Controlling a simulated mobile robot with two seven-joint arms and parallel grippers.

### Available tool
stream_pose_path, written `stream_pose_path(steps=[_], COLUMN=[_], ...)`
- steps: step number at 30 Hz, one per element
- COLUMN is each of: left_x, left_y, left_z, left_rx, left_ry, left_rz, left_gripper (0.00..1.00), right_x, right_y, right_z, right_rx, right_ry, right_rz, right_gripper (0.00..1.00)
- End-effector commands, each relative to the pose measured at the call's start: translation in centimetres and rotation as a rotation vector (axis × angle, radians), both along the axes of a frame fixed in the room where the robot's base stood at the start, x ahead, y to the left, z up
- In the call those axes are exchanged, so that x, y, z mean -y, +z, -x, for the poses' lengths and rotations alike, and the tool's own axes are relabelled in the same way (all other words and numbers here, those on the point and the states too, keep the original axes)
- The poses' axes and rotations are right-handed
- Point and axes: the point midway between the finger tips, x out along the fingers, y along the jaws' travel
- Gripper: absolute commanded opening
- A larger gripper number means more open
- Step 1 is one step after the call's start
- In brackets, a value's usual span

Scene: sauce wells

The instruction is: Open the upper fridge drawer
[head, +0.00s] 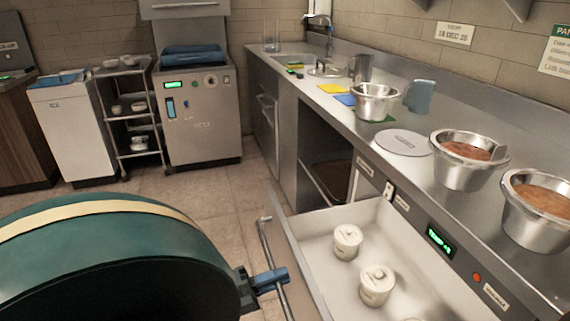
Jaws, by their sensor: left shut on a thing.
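The upper fridge drawer (309,277) stands pulled out from under the steel counter at the lower right, and its pale inside shows. Two white lidded tubs (347,242) and (376,285) stand in it. The drawer's bar handle (264,238) runs along its front at the left. My left gripper (279,278), with blue fingers, is shut on the handle bar. My dark green left arm fills the lower left and hides the floor there. My right gripper is out of view. The drawer's near end is cut off by the frame.
The counter above holds steel bowls of red-brown sauce (466,152) and (540,203), an empty-looking steel bowl (376,103), a round lid (403,142) and a blue jug (420,96). A green-lit display (440,241) is on the counter front. Tiled floor (215,195) is clear beyond the drawer.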

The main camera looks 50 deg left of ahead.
Motion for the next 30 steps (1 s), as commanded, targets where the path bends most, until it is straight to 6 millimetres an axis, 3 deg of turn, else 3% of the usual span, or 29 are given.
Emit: stream_pose_path(steps=[9, 10, 16, 25, 30], left_x=[0.0, 0.0, 0.0, -0.2, -1.0], left_y=[0.0, 0.0, 0.0, -0.1, -0.7], left_z=[0.1, 0.1, 0.0, 0.4, 2.5], left_rx=[0.0, 0.0, 0.0, -0.001, -0.006], left_ry=[0.001, 0.001, 0.001, 0.001, 0.003], left_rz=[0.0, 0.0, 0.0, 0.0, 0.0], left_gripper=[0.0, 0.16, 0.32, 0.32, 0.32], right_x=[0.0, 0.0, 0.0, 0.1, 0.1], right_y=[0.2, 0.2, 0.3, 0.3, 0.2], right_z=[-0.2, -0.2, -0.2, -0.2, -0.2], right_rx=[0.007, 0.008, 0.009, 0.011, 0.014], right_ry=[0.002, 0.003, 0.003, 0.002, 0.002], right_rz=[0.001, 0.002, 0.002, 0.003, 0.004], right_gripper=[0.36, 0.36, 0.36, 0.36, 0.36])
